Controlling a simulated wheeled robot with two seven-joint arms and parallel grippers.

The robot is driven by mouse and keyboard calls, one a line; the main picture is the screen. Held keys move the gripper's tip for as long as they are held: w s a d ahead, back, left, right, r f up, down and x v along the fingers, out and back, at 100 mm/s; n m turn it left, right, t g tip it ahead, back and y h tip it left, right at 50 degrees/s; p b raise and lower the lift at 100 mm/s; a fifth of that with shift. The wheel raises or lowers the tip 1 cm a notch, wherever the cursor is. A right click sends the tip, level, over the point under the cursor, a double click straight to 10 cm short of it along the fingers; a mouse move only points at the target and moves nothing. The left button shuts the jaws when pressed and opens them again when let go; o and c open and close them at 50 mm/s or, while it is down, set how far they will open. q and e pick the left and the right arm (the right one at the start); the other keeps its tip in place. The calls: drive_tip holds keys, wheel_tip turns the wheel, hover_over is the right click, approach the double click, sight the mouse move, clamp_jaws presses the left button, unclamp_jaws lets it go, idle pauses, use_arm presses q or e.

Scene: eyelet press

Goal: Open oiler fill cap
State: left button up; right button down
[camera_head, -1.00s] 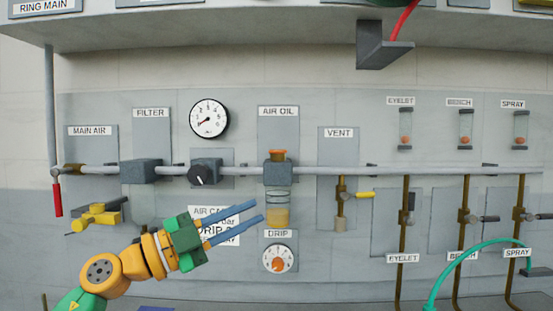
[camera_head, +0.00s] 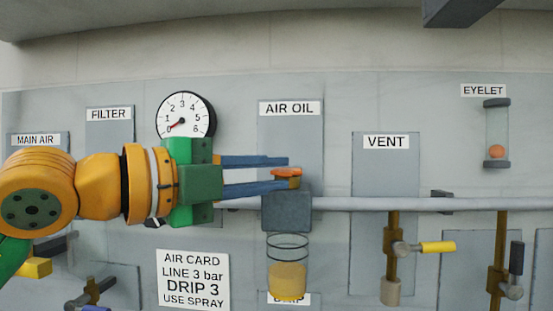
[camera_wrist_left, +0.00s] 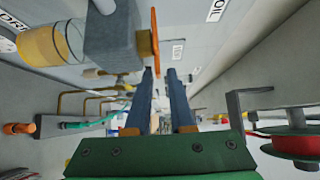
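The air oiler has a grey block (camera_head: 286,211) on the pipe, a glass bowl of amber oil (camera_head: 288,279) below it and an orange fill cap (camera_head: 287,172) on top. My left gripper (camera_head: 294,173) reaches in from the left at cap height, its two blue fingers apart, one above the other. The lower finger overlaps the cap's lower edge in the head view. In the left wrist view the cap (camera_wrist_left: 155,40) shows edge-on near the fingertips (camera_wrist_left: 160,71), toward the left finger. My right gripper is out of view.
The horizontal pipe (camera_head: 360,204) runs right from the oiler. A round gauge (camera_head: 186,116) is above my left gripper, and the air card (camera_head: 193,280) is below. The vent valve (camera_head: 393,248) with a yellow handle stands to the right. Wall above the oiler is clear.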

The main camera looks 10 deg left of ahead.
use_arm(q)
drive_tip(key=shift+w+d, duration=0.35)
drive_tip(key=shift+w, duration=0.15)
drive_tip(key=shift+w+d+f, duration=0.1)
drive_tip(key=shift+w+f, duration=0.1)
drive_tip(key=shift+w, duration=0.2)
drive_tip(key=shift+s, duration=0.15)
clamp_jaws()
idle(0.6)
